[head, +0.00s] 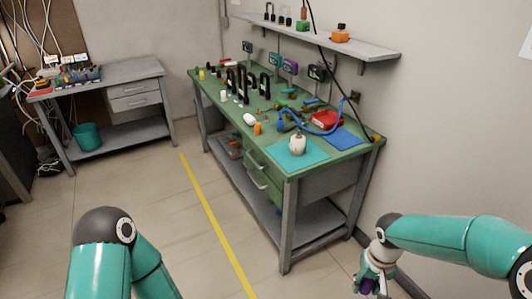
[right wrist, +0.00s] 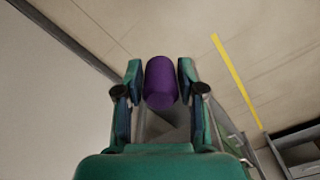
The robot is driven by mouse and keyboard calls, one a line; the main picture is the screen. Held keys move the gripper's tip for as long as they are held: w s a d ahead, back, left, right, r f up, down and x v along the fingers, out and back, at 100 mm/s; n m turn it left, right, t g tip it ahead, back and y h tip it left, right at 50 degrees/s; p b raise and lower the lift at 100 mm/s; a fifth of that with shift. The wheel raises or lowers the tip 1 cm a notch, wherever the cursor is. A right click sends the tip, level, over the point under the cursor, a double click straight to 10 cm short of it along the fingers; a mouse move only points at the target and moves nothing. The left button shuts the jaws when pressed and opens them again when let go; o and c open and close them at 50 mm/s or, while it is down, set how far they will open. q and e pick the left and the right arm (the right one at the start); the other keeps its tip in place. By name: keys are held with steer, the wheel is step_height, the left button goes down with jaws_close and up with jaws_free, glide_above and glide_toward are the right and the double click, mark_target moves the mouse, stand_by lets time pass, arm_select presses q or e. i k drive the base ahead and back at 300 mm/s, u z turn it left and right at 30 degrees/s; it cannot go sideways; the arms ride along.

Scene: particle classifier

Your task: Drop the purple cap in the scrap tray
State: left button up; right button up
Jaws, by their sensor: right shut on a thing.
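My right gripper (right wrist: 161,82) is shut on the purple cap (right wrist: 161,84), which sits upright between its two fingers in the right wrist view. In the head view my right gripper (head: 374,284) hangs at the lower right, to the right of the workbench and apart from it, with a bit of purple showing at its fingers. A small red tray (head: 326,120) lies on the green workbench top (head: 330,152) near the wall; I cannot tell whether it is the scrap tray. My left arm shows at the lower left, but its gripper is out of view.
The workbench carries a turquoise mat (head: 290,160) with a white object (head: 297,144), a blue mat (head: 343,139), a blue hose (head: 300,126) and several black-handled items. A shelf (head: 350,47) hangs above. The floor left of the bench is clear.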

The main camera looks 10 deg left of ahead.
mark_target(321, 124)
steer(key=u, duration=0.5)
steer(key=i, duration=1.05)
